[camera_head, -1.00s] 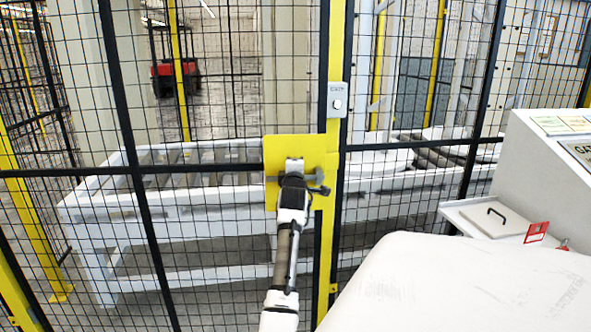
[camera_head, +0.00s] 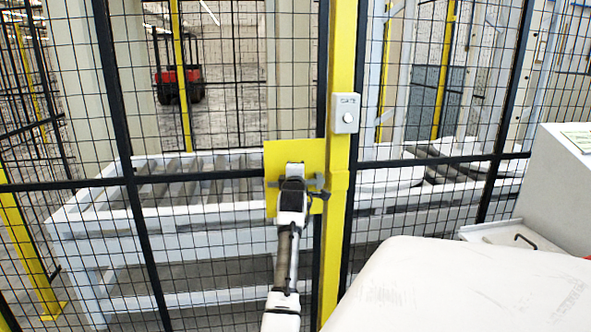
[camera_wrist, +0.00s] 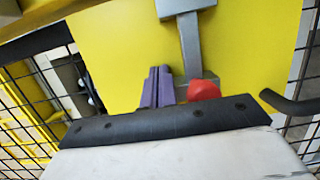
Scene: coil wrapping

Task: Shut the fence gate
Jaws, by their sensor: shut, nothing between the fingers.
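The fence gate (camera_head: 228,183) is a black-framed mesh panel in the head view, with a yellow plate (camera_head: 277,153) at its right edge. That edge stands close beside the yellow post (camera_head: 341,215); I cannot tell whether any gap is left. My gripper (camera_head: 293,180) is in front of the plate and partly hides it. In the wrist view, its purple fingers (camera_wrist: 158,87) are together and empty, pointing at the yellow plate. A grey lever (camera_wrist: 190,45) with a red knob (camera_wrist: 203,90) is just right of the fingers. Whether the fingers touch the plate is unclear.
A white control box (camera_head: 345,113) with a button is on the post. Behind the mesh stands a white roller conveyor (camera_head: 170,213), with a red vehicle (camera_head: 178,85) farther back. A grey console (camera_head: 560,185) stands at the right.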

